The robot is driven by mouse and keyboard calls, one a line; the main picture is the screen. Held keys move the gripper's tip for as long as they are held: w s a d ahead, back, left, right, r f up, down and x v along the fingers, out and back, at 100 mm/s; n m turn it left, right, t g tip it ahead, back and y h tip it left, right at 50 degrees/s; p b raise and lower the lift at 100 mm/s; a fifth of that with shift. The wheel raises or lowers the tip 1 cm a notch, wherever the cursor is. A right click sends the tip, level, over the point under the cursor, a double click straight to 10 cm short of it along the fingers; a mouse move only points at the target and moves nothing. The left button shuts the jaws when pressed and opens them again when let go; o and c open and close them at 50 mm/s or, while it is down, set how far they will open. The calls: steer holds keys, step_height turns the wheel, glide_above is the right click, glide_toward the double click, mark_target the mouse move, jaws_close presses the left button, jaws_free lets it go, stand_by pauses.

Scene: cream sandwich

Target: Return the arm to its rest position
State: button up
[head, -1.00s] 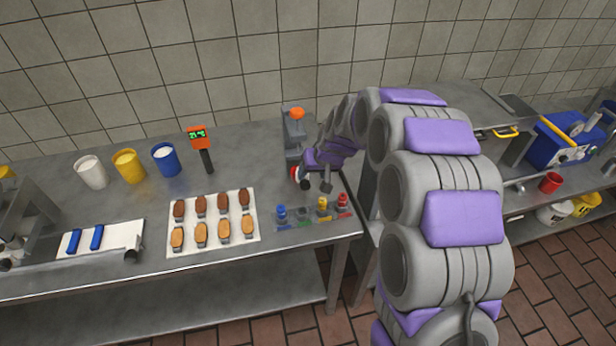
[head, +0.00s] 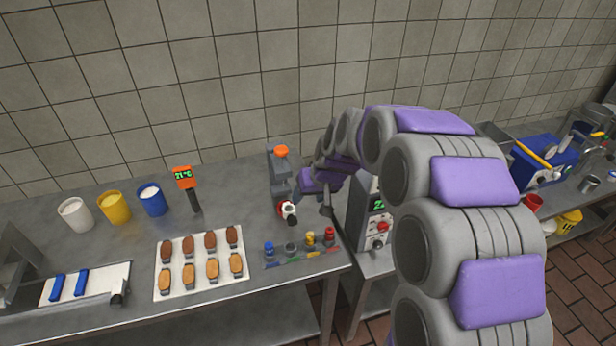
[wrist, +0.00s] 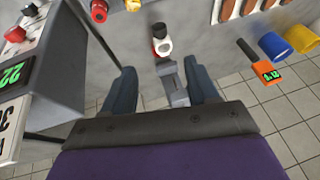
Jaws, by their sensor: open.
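My arm, grey with purple pads, reaches up from the lower right of the head view and over toward the steel table (head: 110,205). My gripper (head: 312,205) is at the table's right end, partly hidden by its own links. In the wrist view my gripper (wrist: 160,90) has its two dark fingers wide apart. A grey stand (head: 279,175) with an orange top and a red and white piece (head: 287,211) at its base is just left of my gripper. In the wrist view this stand (wrist: 172,80) shows between the fingers, and I cannot tell any contact.
A tray (head: 160,291) of several brown and tan pieces lies left of a row of coloured knobs (head: 290,246). White, yellow and blue cups (head: 151,199) and an orange thermometer (head: 186,180) stand behind. A machine with a green display (head: 376,222) is close on the right.

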steer(key=s+d+r+m+g+h, duration=0.1)
steer(key=s+d, duration=0.3)
steer(key=s, duration=0.9)
steer(key=s+d+r+m+g+h, duration=0.1)
steer(key=s+d, duration=0.3)
steer(key=s, duration=1)
steer(key=s+d+r+g+h, duration=0.1)
steer(key=s+d+r+g, duration=0.1)
steer(key=s, duration=1.2)
steer(key=d+g, duration=0.1)
steer(key=d, duration=0.1)
steer(key=shift+d+r+m+g, duration=0.3)
steer(key=shift+m, duration=0.1)
